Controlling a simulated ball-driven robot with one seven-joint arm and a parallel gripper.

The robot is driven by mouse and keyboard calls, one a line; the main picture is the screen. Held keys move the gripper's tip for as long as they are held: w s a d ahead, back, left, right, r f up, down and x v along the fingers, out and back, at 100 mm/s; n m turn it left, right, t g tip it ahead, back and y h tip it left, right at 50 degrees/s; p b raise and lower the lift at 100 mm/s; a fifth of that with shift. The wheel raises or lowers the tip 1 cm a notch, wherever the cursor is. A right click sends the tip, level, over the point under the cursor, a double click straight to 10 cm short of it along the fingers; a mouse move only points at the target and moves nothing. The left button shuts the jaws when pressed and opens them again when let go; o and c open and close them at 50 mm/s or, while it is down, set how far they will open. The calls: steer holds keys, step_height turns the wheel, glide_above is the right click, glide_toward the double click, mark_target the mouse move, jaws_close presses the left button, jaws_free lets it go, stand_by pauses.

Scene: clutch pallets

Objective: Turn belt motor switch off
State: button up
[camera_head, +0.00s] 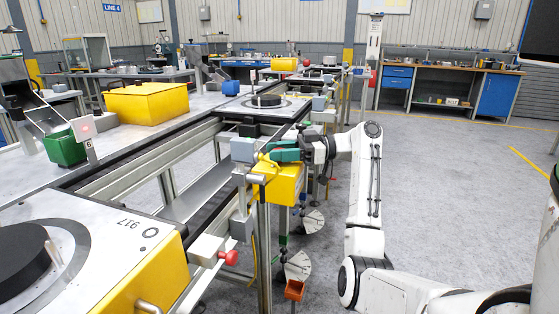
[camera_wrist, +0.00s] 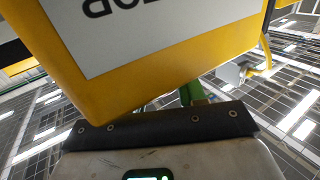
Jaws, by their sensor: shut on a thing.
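The yellow belt motor box (camera_head: 285,188) hangs on the side of the conveyor frame in the middle of the head view. In the wrist view the yellow box (camera_wrist: 150,80) fills the upper part, with a white label ending in "TOR" seen upside down. My gripper (camera_head: 274,155) is at the top of the box, its green fingers pointing left. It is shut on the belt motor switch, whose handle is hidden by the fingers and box. In the wrist view only a little green finger (camera_wrist: 190,95) shows behind the box's edge, so the grasp itself is hidden.
A grey block on a post (camera_head: 243,150) stands just left of my gripper. A red knob (camera_head: 229,257) sticks out from the nearer conveyor. A yellow bin (camera_head: 146,103) and a green bin (camera_head: 64,148) stand on the line. The floor at the right is clear.

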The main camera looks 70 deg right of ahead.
steer(key=n+g+y+b, duration=0.2)
steer(key=y, duration=0.1)
steer(key=shift+r+n, duration=0.15)
steer(key=shift+n, duration=0.15)
steer(key=shift+n+g+y, duration=0.3)
steer(key=shift+g+y, duration=0.1)
steer(key=shift+g, duration=0.2)
steer(key=shift+r+b, duration=0.15)
steer(key=shift+b, duration=0.2)
steer(key=o, duration=1)
steer(key=shift+f, duration=0.2)
steer(key=b+v, duration=0.1)
steer(key=v, duration=0.9)
steer(key=shift+s+d, duration=0.15)
steer(key=shift+d, duration=0.2)
